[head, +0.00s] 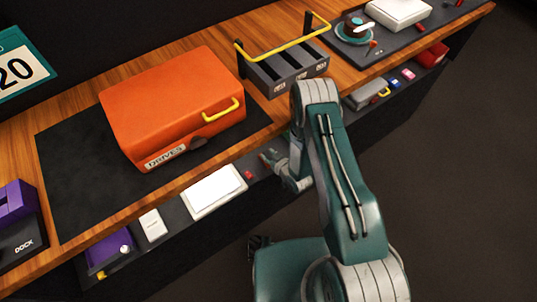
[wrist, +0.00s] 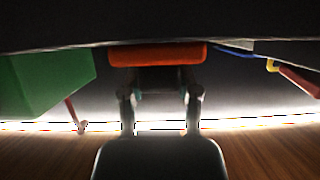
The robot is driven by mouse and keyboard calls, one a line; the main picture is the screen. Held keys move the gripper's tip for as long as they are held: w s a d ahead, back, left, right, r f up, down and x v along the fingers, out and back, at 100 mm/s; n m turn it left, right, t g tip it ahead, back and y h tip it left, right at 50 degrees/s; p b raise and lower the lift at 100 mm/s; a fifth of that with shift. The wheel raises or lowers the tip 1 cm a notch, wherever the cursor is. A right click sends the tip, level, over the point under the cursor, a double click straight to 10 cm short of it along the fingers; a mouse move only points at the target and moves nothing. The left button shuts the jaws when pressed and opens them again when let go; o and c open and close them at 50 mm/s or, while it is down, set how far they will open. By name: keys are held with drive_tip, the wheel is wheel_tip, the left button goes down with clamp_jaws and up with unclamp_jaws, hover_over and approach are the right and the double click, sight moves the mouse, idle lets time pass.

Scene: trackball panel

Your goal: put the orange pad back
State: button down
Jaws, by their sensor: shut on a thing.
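My gripper (head: 270,158) is low at the front edge of the wooden counter, over the dark lower panel, to the right of the white plate. In the wrist view the two fingers (wrist: 160,88) are shut on the orange pad (wrist: 157,54), a wide bar with rounded ends lying across the fingertips. The pad is close under a dark surface; whether it touches that surface I cannot tell. In the head view the pad is too small or hidden to make out. A dark block shows between the fingers behind the pad.
A large orange box marked DRIVES (head: 172,105) stands on a dark mat (head: 75,185). The lower panel carries a white plate (head: 214,192) and a purple block (head: 108,250). A grey rack (head: 285,72) stands behind my arm. A green block (wrist: 45,80) is left of the fingers.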

drive_tip(key=shift+c, duration=1.7)
unclamp_jaws()
drive_tip(key=v, duration=1.2)
